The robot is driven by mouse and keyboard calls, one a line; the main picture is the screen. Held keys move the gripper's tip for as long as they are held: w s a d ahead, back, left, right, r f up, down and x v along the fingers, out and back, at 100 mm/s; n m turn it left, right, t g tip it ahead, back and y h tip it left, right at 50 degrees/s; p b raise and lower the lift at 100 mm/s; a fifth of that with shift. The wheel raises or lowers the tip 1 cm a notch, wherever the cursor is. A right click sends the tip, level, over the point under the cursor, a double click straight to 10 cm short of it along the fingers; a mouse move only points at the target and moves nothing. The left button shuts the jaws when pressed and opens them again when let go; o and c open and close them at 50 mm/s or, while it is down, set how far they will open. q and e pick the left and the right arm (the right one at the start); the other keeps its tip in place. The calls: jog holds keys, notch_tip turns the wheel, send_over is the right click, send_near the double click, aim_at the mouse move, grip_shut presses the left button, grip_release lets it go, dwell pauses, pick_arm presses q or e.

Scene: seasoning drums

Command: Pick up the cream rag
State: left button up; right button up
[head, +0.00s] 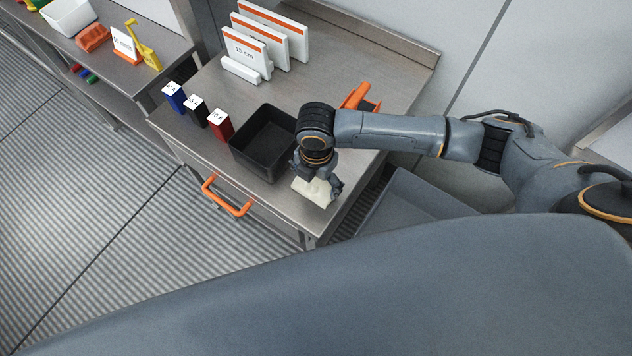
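The cream rag (312,191) is a small, pale, bunched piece of cloth. It is at the front right part of the steel table (345,88), to the right of the black bin. My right gripper (318,184) points down right at the rag, with dark finger parts on both sides of it. Whether the fingers press on the rag or only stand around it cannot be told. The wrist hides part of the fingers, and whether the rag touches the tabletop is unclear. My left gripper is not in view.
A black open bin (236,152) stands close beside the gripper. Blue (175,99), black (196,110) and red (218,125) containers stand left of it. White boards (247,50) stand behind. An orange-handled object (357,96) lies behind my forearm. An orange handle (228,198) juts from the table front.

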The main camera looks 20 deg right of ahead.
aim_at(315, 180)
jog(key=c, duration=0.5)
jog(key=shift+r+b, duration=0.3)
jog(key=shift+r, duration=0.15)
notch_tip(315, 180, up, 3)
jog(key=shift+s+a+f+b, duration=0.1)
jog(key=shift+a+f+b, duration=0.1)
jog(key=shift+b, duration=0.3)
jog(key=s+a+r, duration=0.1)
jog(key=s+r, duration=0.2)
jog(key=s, duration=0.1)
jog(key=s+a+r+b, duration=0.1)
jog(key=s+r, duration=0.2)
jog(key=s, duration=0.1)
jog(key=s+a+r, duration=0.1)
jog(key=s+r, duration=0.2)
jog(key=s, duration=0.2)
jog(key=shift+s+a+r+b, duration=0.1)
jog(key=shift+a+r+b, duration=0.15)
jog(key=shift+b, duration=0.15)
